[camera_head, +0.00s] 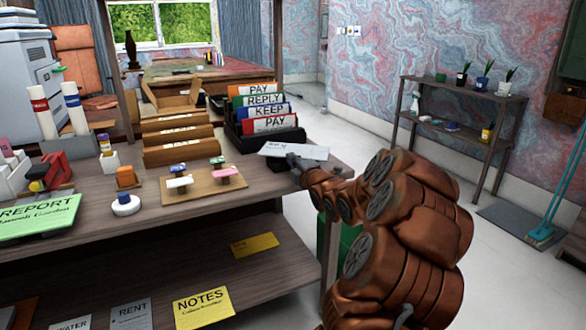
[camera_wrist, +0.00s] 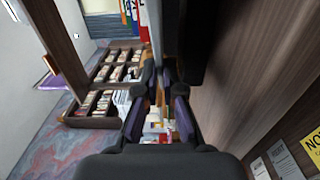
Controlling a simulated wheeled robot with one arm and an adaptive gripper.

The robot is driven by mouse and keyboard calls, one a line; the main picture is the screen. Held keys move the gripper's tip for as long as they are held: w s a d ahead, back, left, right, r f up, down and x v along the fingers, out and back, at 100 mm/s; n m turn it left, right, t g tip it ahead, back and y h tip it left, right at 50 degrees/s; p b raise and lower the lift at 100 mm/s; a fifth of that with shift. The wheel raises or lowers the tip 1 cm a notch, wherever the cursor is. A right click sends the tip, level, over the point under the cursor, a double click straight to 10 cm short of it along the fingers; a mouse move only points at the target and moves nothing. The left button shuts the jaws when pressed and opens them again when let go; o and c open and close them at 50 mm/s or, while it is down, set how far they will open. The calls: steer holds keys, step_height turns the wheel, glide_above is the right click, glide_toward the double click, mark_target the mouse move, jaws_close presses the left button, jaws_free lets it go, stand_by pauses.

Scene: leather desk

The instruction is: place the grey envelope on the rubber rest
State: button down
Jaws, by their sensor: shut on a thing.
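My gripper (camera_head: 294,162) is at the right end of the desk's top, shut on a pale grey envelope (camera_head: 305,152) with small dark print.
A black sorter (camera_head: 232,132) with several labelled cards stands just behind. Wooden trays (camera_head: 178,154) and a stamp board (camera_head: 205,186) lie to the left. A lower shelf (camera_head: 150,275) holds a yellow NOTES card (camera_head: 203,306).

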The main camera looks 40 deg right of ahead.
steer(key=shift+f, duration=1)
steer(key=shift+f+b, duration=0.25)
steer(key=shift+b, duration=0.1)
steer(key=c, duration=1.3)
jaws_free()
steer(key=shift+r, duration=0.15)
steer(key=shift+r+p, duration=0.15)
steer(key=shift+p, duration=0.2)
steer(key=v, duration=1.2)
steer(key=shift+p, duration=0.3)
